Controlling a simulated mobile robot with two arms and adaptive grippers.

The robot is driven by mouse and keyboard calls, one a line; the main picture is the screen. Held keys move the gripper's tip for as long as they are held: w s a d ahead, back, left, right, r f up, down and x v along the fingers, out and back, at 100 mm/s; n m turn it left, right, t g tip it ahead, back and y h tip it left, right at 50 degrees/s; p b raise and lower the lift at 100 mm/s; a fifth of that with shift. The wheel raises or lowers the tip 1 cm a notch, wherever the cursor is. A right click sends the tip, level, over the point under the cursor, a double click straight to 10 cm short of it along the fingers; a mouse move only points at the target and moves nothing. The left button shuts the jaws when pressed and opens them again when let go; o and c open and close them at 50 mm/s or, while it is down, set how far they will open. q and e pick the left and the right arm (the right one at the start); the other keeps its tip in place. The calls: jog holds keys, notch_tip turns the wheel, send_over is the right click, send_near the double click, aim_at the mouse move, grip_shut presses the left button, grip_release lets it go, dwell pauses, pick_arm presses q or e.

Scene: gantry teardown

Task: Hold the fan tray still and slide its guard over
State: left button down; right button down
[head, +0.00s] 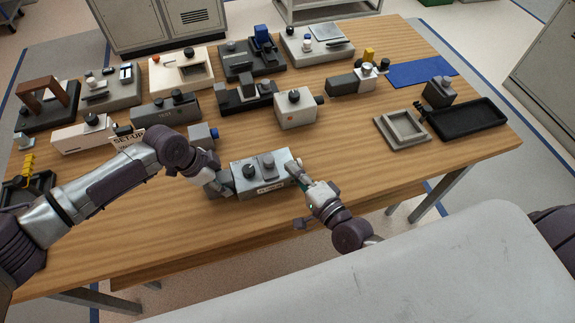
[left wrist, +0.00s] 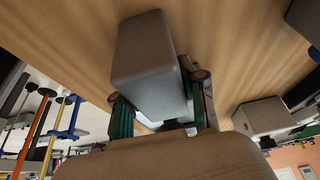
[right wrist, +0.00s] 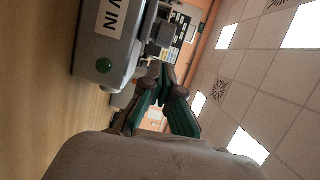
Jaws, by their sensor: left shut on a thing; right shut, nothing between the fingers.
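The fan tray appears to be the light grey box (head: 262,186) near the table's front edge, with a round black knob (head: 249,170) and a raised grey block (head: 268,163) on top. I cannot tell for certain which part is the guard; it may be that block. My left gripper (head: 222,187) is shut on the tray at its left end; in the left wrist view a grey block (left wrist: 148,62) sits between the green-padded fingers. My right gripper (head: 300,176) is shut and empty by the tray's right end.
A square grey frame (head: 390,133) and black tray (head: 475,122) lie at right. The table right of my right gripper is clear.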

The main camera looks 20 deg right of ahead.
aim_at(267, 163)
jog(key=v, duration=1)
jog(key=shift+s+d, duration=0.2)
jog(key=shift+d, duration=0.1)
jog(key=shift+r, duration=0.1)
jog(key=shift+w+n+y, duration=0.4)
jog(key=shift+w+y, duration=0.1)
jog(key=shift+y, duration=0.2)
jog(key=w+d+n+g+y, duration=0.1)
jog(key=w+d+y, duration=0.1)
jog(key=d, duration=0.1)
jog(key=d+n+g+y, duration=0.1)
jog(key=shift+w+d+n+g, duration=0.3)
jog(key=shift+w+d, duration=0.2)
jog(key=shift+w, duration=0.1)
jog(key=x, duration=0.9)
jog(key=shift+r, duration=0.15)
jog(key=a, duration=0.3)
jog(key=shift+w+a, duration=0.35)
jog(key=shift+w, duration=0.05)
jog(key=shift+a+f, duration=0.2)
jog(key=shift+a, duration=0.25)
